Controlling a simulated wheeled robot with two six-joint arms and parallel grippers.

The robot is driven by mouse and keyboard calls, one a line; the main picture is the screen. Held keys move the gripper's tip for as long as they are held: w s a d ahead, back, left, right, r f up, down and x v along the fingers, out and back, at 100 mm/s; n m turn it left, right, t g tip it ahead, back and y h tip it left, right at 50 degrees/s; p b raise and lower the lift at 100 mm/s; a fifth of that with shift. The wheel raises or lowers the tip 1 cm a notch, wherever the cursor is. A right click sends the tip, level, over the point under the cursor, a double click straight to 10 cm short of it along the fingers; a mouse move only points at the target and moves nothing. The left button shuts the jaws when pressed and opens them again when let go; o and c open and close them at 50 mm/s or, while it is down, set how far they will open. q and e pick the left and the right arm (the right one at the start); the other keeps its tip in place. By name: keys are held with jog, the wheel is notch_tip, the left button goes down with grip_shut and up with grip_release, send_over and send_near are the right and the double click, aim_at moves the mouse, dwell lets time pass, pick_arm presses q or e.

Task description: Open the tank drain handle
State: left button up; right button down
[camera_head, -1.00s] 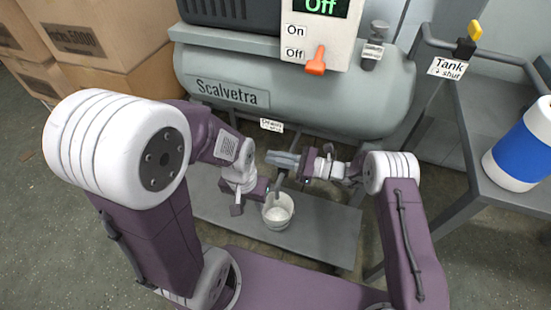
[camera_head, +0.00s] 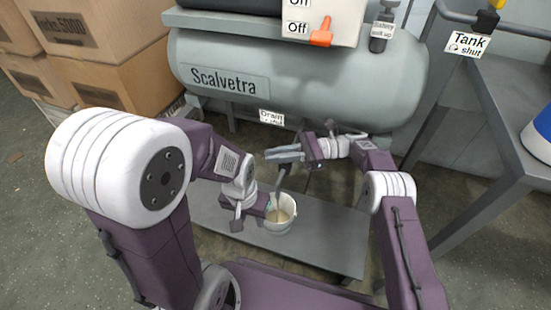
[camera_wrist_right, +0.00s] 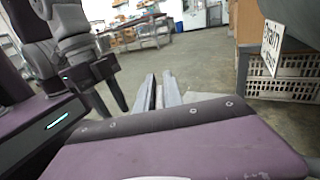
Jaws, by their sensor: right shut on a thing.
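The grey compressor tank (camera_head: 300,85) lies across the upper part of the head view. A "Drain" label (camera_head: 270,117) hangs under it; part of this label also shows in the right wrist view (camera_wrist_right: 272,45). My right gripper (camera_head: 284,154) is below the label, with its fingers shut; in the right wrist view they lie side by side (camera_wrist_right: 158,92). The drain handle cannot be made out and is probably hidden at the fingers. My left gripper (camera_head: 272,201) is lower, beside and partly over a white bucket (camera_head: 283,226). Its finger gap cannot be read.
The bucket stands on a low grey shelf (camera_head: 335,235) and shows beige contents. Cardboard boxes (camera_head: 112,55) are stacked at the left. A grey table (camera_head: 505,115) with a blue and white container (camera_head: 540,140) stands at the right. An orange switch lever (camera_head: 322,33) is above the tank.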

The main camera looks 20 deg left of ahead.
jog(key=c, duration=1.5)
grip_release()
jog(key=shift+o, duration=0.2)
